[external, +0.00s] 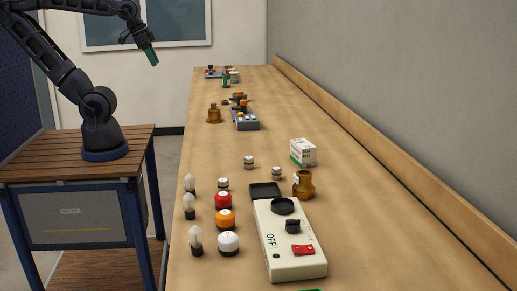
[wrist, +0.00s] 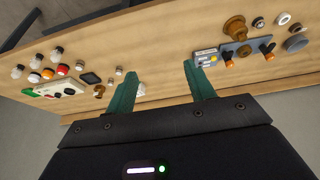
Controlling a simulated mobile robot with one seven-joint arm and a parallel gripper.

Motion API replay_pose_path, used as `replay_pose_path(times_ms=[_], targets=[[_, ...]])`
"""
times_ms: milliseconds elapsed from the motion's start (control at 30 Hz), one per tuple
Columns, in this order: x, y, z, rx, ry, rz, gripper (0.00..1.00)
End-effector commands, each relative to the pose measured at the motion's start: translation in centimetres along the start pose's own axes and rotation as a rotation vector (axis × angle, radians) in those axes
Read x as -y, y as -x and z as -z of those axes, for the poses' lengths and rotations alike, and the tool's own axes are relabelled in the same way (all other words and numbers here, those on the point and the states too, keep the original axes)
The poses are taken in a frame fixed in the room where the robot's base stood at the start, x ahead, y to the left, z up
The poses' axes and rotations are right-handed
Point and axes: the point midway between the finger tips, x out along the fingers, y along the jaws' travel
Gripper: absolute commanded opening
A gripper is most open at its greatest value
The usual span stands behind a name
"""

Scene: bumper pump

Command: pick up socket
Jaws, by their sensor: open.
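Which object is the socket is not certain. Small white-and-dark cylinders that could be sockets stand on the long wooden bench: one (external: 249,162) near the middle, one (external: 276,173) to its right, and one (external: 223,184) behind the red dome. Small pale pieces also show at the left of the wrist view (wrist: 118,71), too small to tell apart. My gripper (external: 151,56) is raised left of the bench, well away from these pieces. In the wrist view my gripper (wrist: 162,71) has its green fingers spread, with nothing between them.
A white control box (external: 290,240) marked OFF, a red dome (external: 223,201), an orange dome (external: 225,220), clear bulbs and a brass fitting (external: 304,184) crowd the near bench. A grey device (external: 246,120) stands farther back. Clear bench lies between the groups.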

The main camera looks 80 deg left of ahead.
Motion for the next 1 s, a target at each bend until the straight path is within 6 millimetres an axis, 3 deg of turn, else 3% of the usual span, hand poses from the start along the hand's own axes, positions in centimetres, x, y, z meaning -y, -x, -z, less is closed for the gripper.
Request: replay_pose_path(times_ms=[300,467,1000], targets=[[-0.1,0.0,0.1,0.001,0.003,-0.001,0.58],[-0.9,-0.5,1.5,0.02,0.041,-0.023,0.58],[-9.8,-6.2,10.8,0.197,0.377,-0.148,0.58]])
